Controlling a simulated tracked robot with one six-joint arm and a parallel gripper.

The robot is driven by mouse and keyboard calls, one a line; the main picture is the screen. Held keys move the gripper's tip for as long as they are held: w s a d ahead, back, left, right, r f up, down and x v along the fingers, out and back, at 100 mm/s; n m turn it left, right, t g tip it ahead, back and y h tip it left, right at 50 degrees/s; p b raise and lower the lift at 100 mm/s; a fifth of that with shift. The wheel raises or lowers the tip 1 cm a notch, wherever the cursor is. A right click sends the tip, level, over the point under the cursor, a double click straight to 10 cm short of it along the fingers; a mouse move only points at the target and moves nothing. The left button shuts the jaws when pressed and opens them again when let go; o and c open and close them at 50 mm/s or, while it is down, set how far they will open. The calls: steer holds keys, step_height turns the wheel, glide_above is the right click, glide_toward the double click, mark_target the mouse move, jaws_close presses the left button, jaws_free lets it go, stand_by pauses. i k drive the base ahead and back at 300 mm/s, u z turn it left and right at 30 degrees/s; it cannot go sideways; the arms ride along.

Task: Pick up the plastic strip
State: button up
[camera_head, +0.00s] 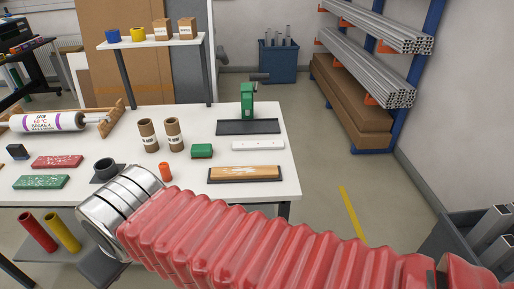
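A white strip (258,145) with small dark marks lies flat on the white table, near its right end. It looks like the plastic strip. It lies between a black flat base behind it and a wooden block in a dark tray in front. My red ribbed arm crosses the foreground from the lower right and ends in a silver cuff over the table's front edge at left. My gripper's fingers cannot be made out. The strip is well to the right of the cuff, and nothing touches it.
The table (286,183) also holds a green tool (248,100) on a black base, two brown rolls (148,135), a green block (202,151), an orange cylinder (165,172) and a wooden block (246,173). A raised shelf (120,45) stands behind.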

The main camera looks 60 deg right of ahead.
mark_target(255, 146)
steer(key=z, duration=0.1)
steer(key=i, duration=1)
steer(key=u, duration=0.1)
